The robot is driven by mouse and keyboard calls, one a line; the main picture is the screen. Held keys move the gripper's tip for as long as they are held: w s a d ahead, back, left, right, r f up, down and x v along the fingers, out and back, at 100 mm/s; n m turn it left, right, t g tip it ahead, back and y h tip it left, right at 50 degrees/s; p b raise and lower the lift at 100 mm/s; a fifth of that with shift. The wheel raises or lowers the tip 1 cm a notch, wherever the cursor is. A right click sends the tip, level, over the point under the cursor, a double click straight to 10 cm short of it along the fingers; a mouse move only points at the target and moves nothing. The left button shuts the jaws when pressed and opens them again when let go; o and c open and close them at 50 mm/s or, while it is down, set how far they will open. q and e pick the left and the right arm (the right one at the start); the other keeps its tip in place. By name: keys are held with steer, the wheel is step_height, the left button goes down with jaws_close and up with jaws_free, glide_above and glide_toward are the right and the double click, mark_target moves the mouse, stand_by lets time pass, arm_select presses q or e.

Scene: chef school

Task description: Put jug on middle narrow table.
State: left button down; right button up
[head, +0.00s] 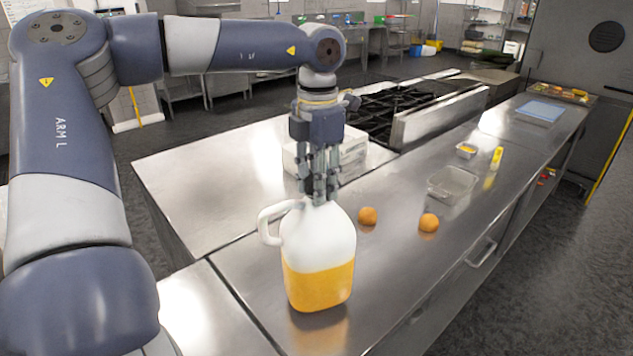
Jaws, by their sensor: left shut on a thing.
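The jug (318,258) is white above and shows orange liquid below, with a white loop handle on its left side. It is upright over the near part of the long narrow steel table (385,270). I cannot tell whether its base touches the tabletop. My left gripper (319,197) points down from above and is shut on the jug's top, hiding the cap or neck. My right gripper is not in view.
Two oranges (367,216) (429,223) lie right of the jug. A clear container (453,185), a small tray (466,150) and a yellow bottle (497,158) stand farther along. A steel counter (205,190) with white boxes (352,158) and a stove (400,108) adjoin on the left.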

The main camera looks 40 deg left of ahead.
arm_select(q)
steer(key=shift+w+a+r, duration=0.15)
steer(key=shift+w+r, duration=0.1)
steer(key=shift+w+a+f+p, duration=0.1)
steer(key=shift+p, duration=0.3)
steer(key=shift+f+p, duration=0.8)
steer(key=shift+f, duration=0.9)
steer(key=c, duration=1.5)
jaws_free()
steer(key=shift+f, duration=0.25)
steer(key=o, duration=0.3)
steer(key=shift+o, duration=0.2)
steer(key=shift+r, duration=0.1)
